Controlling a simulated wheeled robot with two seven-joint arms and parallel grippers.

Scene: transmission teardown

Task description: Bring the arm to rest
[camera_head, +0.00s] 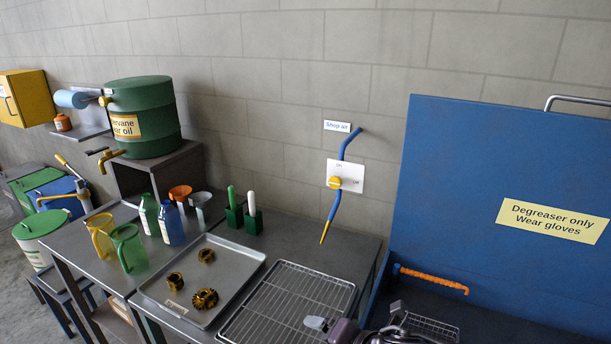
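A dark grey and purplish arm part with pale grey tips, which looks like my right gripper (368,330), shows at the bottom edge, right of centre. It is cut off by the frame, and I cannot tell whether its fingers are open or shut. It appears in front of the right end of the wire rack (290,305) and the dark wash basin; whether it touches either is unclear. I see no object clearly held in it. My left gripper is not in view.
A metal tray (222,255) holds several brassy gears. Bottles, funnels and jugs stand behind and left of it. A green oil drum (145,118) stands on a shelf. The blue degreaser lid (450,190) stands raised at the right, above a wire basket (432,327).

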